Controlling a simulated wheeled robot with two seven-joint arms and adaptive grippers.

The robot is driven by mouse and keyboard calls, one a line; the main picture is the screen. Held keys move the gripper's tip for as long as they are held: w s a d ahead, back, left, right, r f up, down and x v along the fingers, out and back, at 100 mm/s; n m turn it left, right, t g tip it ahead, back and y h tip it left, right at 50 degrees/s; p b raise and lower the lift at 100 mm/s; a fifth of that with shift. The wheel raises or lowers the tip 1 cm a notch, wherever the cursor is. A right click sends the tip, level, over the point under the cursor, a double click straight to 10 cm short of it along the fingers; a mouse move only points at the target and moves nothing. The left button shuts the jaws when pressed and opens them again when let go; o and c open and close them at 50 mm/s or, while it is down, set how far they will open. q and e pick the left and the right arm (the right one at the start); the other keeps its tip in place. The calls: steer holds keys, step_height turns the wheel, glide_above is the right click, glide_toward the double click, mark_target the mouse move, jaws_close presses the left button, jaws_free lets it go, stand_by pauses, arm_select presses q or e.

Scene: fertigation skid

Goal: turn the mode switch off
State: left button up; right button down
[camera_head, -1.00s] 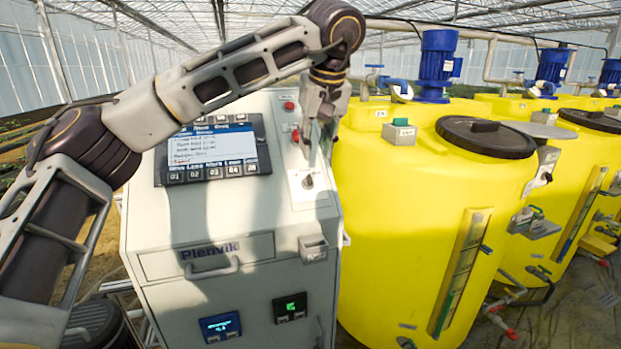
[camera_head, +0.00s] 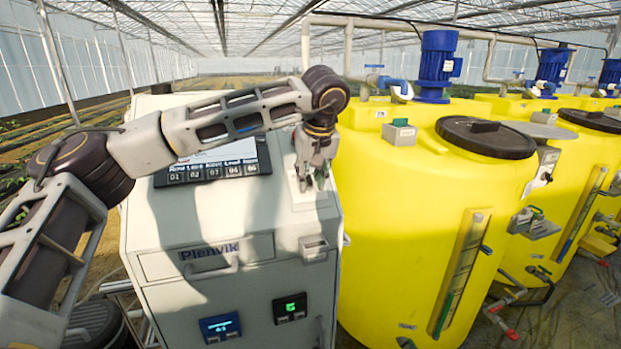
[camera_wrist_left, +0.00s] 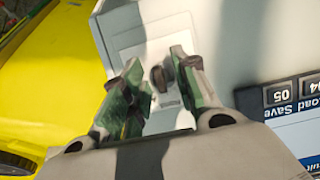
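The mode switch is a dark round knob (camera_wrist_left: 158,78) on a pale plate (camera_wrist_left: 140,50), seen in the left wrist view. My left gripper (camera_wrist_left: 158,85) is open, with its green-padded fingers to either side of the knob in that picture. A gap shows between the fingers and the knob; I cannot tell how deep the fingertips reach. In the head view the left gripper (camera_head: 311,182) points down at the control cabinet's sloped top (camera_head: 225,205) and hides the knob. My right gripper is not in view.
The cabinet's display and button row (camera_head: 212,170) lie left of the gripper, partly behind my left arm. A small box (camera_head: 314,246) and a drawer handle (camera_head: 212,268) stick out of the front. A yellow tank (camera_head: 400,215) stands close on the right.

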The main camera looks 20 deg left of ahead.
arm_select(q)
jaws_close()
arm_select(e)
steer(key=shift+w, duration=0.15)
